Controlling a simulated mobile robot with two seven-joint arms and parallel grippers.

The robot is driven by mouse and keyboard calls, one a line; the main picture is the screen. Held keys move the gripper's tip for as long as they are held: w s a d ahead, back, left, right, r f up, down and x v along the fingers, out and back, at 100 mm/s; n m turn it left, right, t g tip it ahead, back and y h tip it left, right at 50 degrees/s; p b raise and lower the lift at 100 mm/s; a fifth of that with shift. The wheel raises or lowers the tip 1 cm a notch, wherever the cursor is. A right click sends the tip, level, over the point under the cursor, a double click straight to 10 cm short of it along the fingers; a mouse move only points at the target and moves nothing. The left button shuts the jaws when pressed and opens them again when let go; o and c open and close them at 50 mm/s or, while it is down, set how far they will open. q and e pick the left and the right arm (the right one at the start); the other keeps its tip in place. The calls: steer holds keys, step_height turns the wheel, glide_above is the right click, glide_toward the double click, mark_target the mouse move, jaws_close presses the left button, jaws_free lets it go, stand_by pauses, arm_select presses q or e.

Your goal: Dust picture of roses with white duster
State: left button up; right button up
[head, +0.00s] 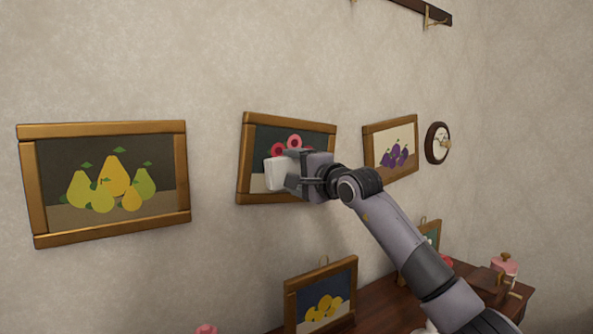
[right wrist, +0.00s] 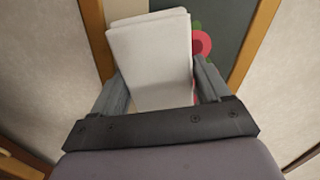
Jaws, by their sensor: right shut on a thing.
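The picture of roses (head: 265,137) hangs on the wall in the middle of the head view, in a brown wooden frame with red and pink flowers on a dark ground. My right gripper (head: 287,174) is in front of it and hides its lower right part. The gripper is shut on the white duster (head: 274,174), a pale block. In the right wrist view the duster (right wrist: 152,60) sits between the fingers, over the picture's dark face, with a red rose (right wrist: 201,43) beside it. I cannot tell whether the duster touches the picture. My left gripper is not in view.
A pear picture (head: 105,185) hangs to the left, and a plum picture (head: 391,147) and a round clock (head: 437,143) to the right. Below, a dark wooden surface (head: 385,304) bears a lemon picture (head: 320,296) and a pink container (head: 504,265).

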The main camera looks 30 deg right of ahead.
steer(key=shift+w, duration=0.2)
steer(key=shift+d, duration=0.1)
steer(key=shift+w+d+f+p, duration=0.15)
steer(key=shift+d+p, duration=0.2)
steer(key=shift+d, duration=0.6)
steer(key=shift+w+d+f+p, duration=0.1)
steer(key=shift+d+p, duration=0.2)
steer(key=shift+d, duration=0.6)
steer(key=shift+a+r, duration=0.1)
steer(key=shift+a, duration=0.8)
steer(key=shift+s+a+r+b, duration=0.1)
steer(key=shift+a+b, duration=0.1)
steer(key=shift+a, duration=0.35)
steer(key=shift+s+a+r+b, duration=0.1)
steer(key=shift+a+b, duration=0.05)
steer(key=shift+a, duration=0.4)
steer(key=shift+f, duration=0.1)
